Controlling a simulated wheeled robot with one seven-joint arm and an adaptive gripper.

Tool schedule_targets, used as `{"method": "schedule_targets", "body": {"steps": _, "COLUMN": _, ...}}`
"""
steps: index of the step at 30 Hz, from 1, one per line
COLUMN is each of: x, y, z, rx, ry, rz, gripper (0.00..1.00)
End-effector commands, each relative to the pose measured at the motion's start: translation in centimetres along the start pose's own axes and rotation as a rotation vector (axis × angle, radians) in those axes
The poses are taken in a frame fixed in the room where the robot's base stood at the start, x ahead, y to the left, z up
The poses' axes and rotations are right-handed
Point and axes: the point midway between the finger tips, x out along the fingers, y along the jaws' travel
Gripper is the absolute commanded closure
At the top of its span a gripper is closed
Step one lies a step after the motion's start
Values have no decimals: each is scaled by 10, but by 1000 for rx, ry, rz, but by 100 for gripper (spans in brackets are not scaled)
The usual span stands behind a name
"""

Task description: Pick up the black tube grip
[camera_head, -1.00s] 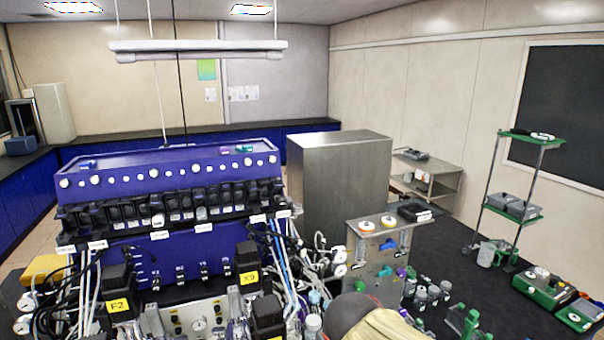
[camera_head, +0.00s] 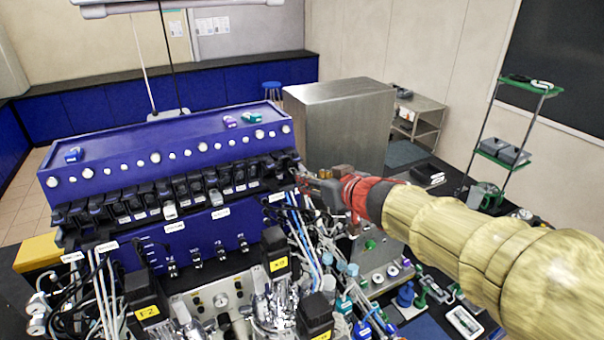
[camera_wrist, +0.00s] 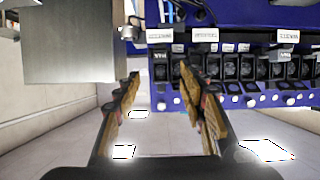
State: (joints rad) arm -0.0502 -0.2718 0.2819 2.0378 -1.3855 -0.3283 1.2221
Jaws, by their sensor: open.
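I cannot single out the black tube grip with certainty. A row of black clamp-like blocks (camera_head: 190,190) runs along the front of the blue bioreactor housing (camera_head: 170,145), and one of them may be it. The row also shows in the wrist view (camera_wrist: 235,68), where the scene appears upside down. My gripper (camera_head: 302,178) is beside the right end of that row in the head view. In the wrist view its two fingers (camera_wrist: 160,85) are spread apart with nothing between them. Whether the fingertips touch anything is not clear.
Small blue (camera_head: 73,155), purple (camera_head: 230,121) and green (camera_head: 252,117) pieces lie on the housing. A steel cabinet (camera_head: 335,125) stands behind my gripper. Tubes and cables (camera_head: 300,235) crowd below it. A green shelf rack (camera_head: 505,150) stands at the right.

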Motion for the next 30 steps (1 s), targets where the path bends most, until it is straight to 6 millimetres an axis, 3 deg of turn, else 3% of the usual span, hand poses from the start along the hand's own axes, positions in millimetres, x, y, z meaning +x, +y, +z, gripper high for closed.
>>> {"method": "schedule_targets", "body": {"steps": 11, "x": 35, "y": 0, "z": 2, "rx": 16, "ry": -1, "rz": 2, "gripper": 59}}
{"method": "schedule_targets", "body": {"steps": 19, "x": 72, "y": 0, "z": 2, "rx": 17, "ry": -2, "rz": 2, "gripper": 59}}
{"method": "schedule_targets", "body": {"steps": 30, "x": 78, "y": 1, "z": 1, "rx": 16, "ry": -1, "rz": 4, "gripper": 61}}
